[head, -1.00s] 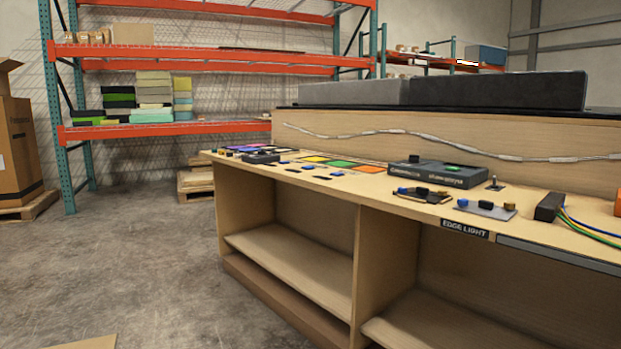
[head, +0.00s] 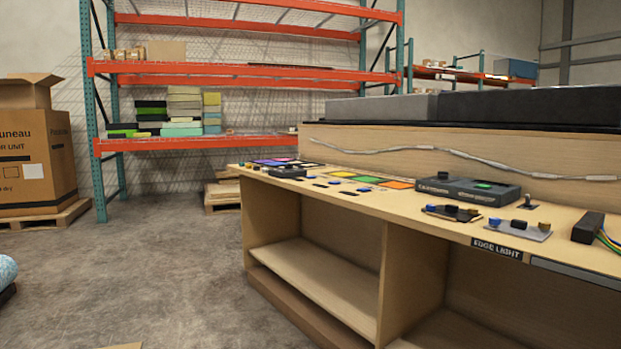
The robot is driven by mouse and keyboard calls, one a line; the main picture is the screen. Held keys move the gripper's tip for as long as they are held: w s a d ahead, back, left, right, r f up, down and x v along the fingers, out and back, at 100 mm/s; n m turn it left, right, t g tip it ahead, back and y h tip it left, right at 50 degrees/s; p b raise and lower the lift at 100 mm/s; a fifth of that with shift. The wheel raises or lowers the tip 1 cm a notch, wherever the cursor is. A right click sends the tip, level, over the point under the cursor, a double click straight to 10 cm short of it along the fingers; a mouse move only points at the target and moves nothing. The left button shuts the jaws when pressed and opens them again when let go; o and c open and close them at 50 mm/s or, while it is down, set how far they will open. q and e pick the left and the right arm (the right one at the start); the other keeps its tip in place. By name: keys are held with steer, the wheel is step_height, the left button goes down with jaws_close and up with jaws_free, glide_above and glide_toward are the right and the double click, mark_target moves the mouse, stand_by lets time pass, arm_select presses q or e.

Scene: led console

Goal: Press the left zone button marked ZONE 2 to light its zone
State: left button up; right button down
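The wooden console (head: 400,203) stands on the right, seen at an angle. On its top lies a row of coloured zone panels, with a green panel (head: 367,179) and an orange panel (head: 397,184) at the near end and purple and pink ones farther left. Small blue and dark buttons (head: 334,182) sit in front of the panels. The ZONE 2 marking is too small to read, so I cannot tell which button carries it. Neither of my grippers is in view.
A dark control box (head: 467,190) and small switch boards (head: 520,228) sit on the console's right part. An orange shelf rack (head: 200,143) stands behind. A cardboard box (head: 35,150) on a pallet is at left. The concrete floor (head: 190,275) before the console is clear.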

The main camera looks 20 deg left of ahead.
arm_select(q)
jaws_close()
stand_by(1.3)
